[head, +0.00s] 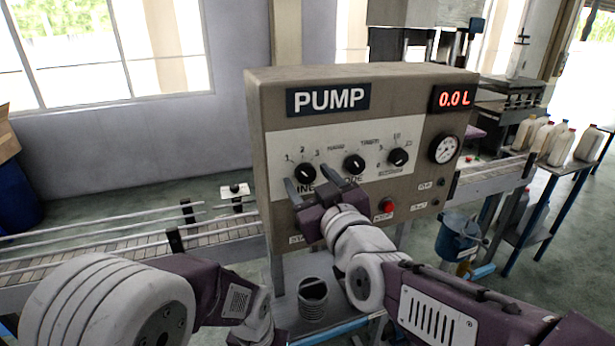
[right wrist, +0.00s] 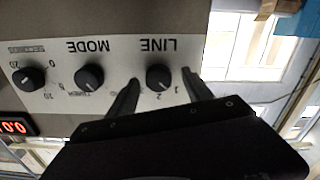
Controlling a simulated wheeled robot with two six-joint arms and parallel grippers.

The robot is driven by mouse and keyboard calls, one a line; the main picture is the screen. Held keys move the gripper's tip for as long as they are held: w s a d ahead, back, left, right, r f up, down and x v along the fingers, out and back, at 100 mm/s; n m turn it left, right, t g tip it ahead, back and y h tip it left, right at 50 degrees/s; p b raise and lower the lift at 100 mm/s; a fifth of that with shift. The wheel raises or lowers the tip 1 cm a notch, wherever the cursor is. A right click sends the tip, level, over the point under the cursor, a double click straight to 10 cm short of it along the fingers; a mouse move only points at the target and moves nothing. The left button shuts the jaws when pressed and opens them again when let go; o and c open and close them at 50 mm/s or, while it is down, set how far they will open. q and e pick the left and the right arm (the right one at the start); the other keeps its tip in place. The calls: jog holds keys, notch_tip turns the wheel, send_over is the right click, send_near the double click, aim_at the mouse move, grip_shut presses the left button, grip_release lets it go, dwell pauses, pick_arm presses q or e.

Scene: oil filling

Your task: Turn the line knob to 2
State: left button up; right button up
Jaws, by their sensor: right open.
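The LINE knob (head: 306,173) is a round black knob at the left of the pump panel (head: 350,130), with 1, 2 and 3 printed around it. I cannot clearly read where it points. My right gripper (head: 307,180) is open in front of it, one finger on each side. In the right wrist view, upside down, the LINE knob (right wrist: 158,77) lies between the open fingers (right wrist: 160,84), with gaps visible. Whether the fingertips reach around it is unclear. My left arm shows at the lower left; its fingers are not visible.
The MODE knob (head: 354,164) and another knob (head: 398,157) sit to the right, with a gauge (head: 444,149) and red button (head: 387,205). The display (head: 453,99) reads 0.0 L. A grey ribbed container (head: 312,299) stands below. A conveyor (head: 130,245) runs left.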

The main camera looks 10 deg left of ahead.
jog(key=shift+w, duration=0.6)
jog(key=shift+s+a, duration=0.2)
jog(key=shift+a, duration=0.05)
jog(key=shift+c, duration=1.2)
jog(key=shift+w, duration=0.1)
grip_shut()
